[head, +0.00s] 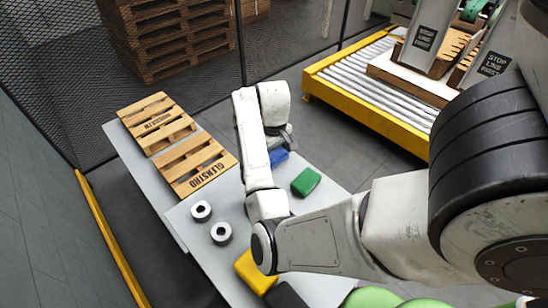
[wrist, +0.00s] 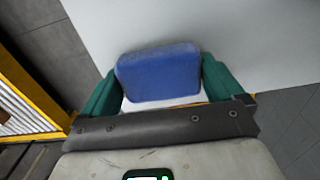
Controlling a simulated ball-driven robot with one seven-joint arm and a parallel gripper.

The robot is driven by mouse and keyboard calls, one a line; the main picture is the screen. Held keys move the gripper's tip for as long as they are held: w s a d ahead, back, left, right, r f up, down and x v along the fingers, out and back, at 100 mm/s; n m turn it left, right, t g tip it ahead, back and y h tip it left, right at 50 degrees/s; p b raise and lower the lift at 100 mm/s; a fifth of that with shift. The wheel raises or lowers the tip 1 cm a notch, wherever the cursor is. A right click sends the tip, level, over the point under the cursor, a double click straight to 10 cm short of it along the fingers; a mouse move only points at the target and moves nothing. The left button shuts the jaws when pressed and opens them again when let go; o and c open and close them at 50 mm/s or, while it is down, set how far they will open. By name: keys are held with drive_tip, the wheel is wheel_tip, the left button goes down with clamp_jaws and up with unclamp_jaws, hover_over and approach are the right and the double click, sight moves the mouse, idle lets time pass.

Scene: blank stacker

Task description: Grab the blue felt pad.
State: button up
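The blue felt pad (head: 279,156) lies at the far right edge of the grey table in the head view, partly hidden by my arm. In the wrist view the blue pad (wrist: 160,73) fills the gap between the two green fingers of my gripper (wrist: 160,78). The fingers stand wide apart, one along each side of the pad. Their inner faces look very close to its sides, and whether they press on it cannot be told. In the head view my gripper is mostly hidden behind my wrist.
A green pad (head: 306,181) lies near the blue one. Two grey rings (head: 201,211) (head: 221,233), a yellow pad (head: 253,272) and small wooden pallets (head: 197,167) are also on the table. A yellow-framed roller conveyor (head: 365,117) stands to the right, across a floor gap.

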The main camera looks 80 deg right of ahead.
drive_tip(key=shift+c, duration=1.1)
